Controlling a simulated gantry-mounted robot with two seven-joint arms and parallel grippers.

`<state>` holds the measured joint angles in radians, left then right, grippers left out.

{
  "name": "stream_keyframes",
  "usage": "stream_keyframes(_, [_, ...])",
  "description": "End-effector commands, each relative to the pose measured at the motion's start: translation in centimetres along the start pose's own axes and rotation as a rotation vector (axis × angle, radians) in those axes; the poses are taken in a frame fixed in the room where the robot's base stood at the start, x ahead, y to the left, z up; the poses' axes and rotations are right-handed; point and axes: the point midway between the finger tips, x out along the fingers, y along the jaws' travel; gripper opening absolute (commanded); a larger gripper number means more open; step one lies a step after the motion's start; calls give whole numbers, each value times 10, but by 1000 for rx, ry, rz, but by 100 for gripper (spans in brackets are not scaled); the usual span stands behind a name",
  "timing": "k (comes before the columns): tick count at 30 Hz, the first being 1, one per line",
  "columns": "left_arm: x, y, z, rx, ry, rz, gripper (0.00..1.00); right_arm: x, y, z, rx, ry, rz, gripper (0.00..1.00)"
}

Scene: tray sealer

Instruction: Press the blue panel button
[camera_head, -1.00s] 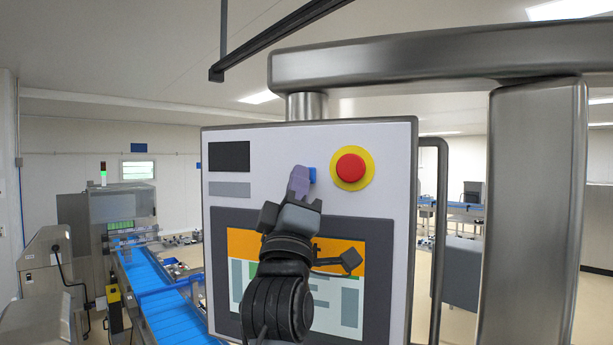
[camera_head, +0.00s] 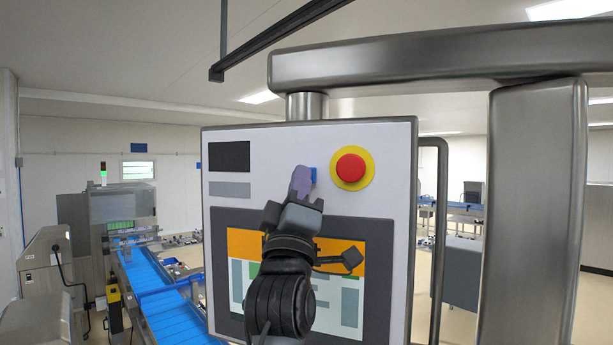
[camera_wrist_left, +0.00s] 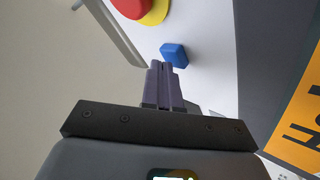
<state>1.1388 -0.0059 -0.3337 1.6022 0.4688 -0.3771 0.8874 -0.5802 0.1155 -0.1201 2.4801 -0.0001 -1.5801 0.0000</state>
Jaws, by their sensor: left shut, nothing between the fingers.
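I cannot tell whether the tips touch the button or the panel. My right gripper is not in view.
A red emergency button (camera_head: 351,168) on a yellow ring sits right of the blue button. A screen (camera_head: 350,255) lies below, partly behind my left arm. A thick metal post (camera_head: 530,210) and overhead beam (camera_head: 420,58) support the panel. A blue conveyor (camera_head: 160,295) runs at left.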

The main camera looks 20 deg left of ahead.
Motion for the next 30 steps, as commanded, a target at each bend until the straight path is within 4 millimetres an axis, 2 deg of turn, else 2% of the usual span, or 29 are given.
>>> stream_keyframes(19, [2,-2,2,0,0,-1,0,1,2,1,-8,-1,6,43])
stream_keyframes(30, [-9,5,-6,-1,0,0,0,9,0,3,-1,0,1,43])
